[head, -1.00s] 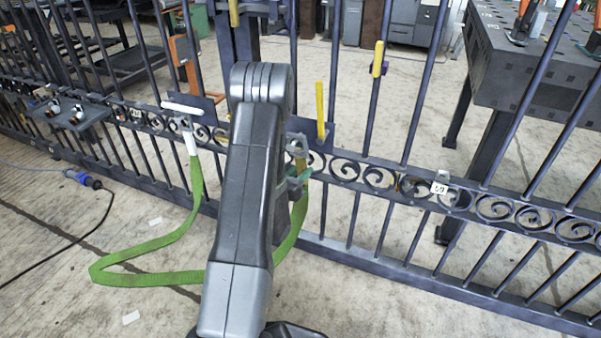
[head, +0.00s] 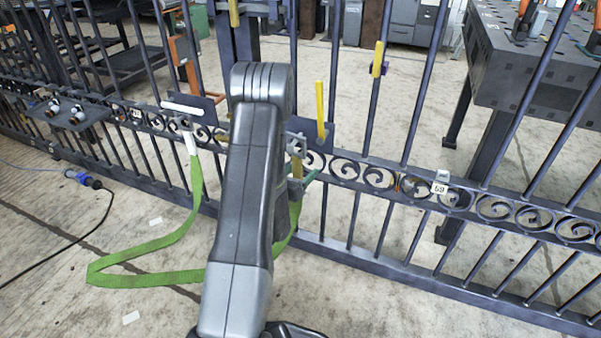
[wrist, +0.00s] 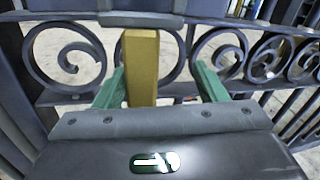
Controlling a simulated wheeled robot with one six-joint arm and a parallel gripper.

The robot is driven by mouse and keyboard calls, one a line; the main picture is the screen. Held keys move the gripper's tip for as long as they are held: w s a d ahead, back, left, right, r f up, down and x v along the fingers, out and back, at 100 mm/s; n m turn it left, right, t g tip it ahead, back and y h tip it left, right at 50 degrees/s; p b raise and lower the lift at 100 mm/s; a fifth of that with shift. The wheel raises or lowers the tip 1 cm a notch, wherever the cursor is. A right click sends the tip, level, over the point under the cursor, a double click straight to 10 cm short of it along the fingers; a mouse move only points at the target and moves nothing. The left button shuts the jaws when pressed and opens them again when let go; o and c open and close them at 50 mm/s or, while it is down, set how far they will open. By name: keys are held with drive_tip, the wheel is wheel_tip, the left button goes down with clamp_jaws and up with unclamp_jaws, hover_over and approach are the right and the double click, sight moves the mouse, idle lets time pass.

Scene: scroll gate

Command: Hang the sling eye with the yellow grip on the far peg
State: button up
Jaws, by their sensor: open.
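A green sling (head: 150,277) hangs in a loop before the gate. Its white-grip end (head: 190,143) is up at a bracket on the left. Its yellow grip (head: 297,168) stands upright below a grey bracket (head: 297,143) under the plate with the yellow bar (head: 320,108). My gripper (head: 303,187) is open around the yellow grip. In the wrist view, the yellow grip (wrist: 141,68) stands between the green fingers of my gripper (wrist: 158,84), close to the left finger, with a clear gap to the right one. The sling eye and peg are not clearly visible; I cannot tell how they meet.
The dark gate (head: 365,172) with scrolls and upright bars runs across the scene. A label (head: 439,188) hangs right of my gripper. A dark perforated table (head: 520,65) stands behind the gate. A cable with a blue connector (head: 82,178) lies left on the floor.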

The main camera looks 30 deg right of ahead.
wheel_tip(320, 180, down, 12)
drive_tip(key=b, duration=0.1)
drive_tip(key=shift+r, duration=0.25)
idle(1.2)
drive_tip(key=s+d+v, duration=0.1)
drive_tip(key=v, duration=0.9)
drive_tip(key=shift+s+a, duration=0.35)
drive_tip(key=shift+s, duration=0.25)
idle(1.2)
drive_tip(key=w+a+x, duration=0.1)
drive_tip(key=w+x, duration=0.1)
drive_tip(key=x, duration=0.8)
drive_tip(key=shift+d, duration=0.25)
drive_tip(key=shift+a, duration=0.1)
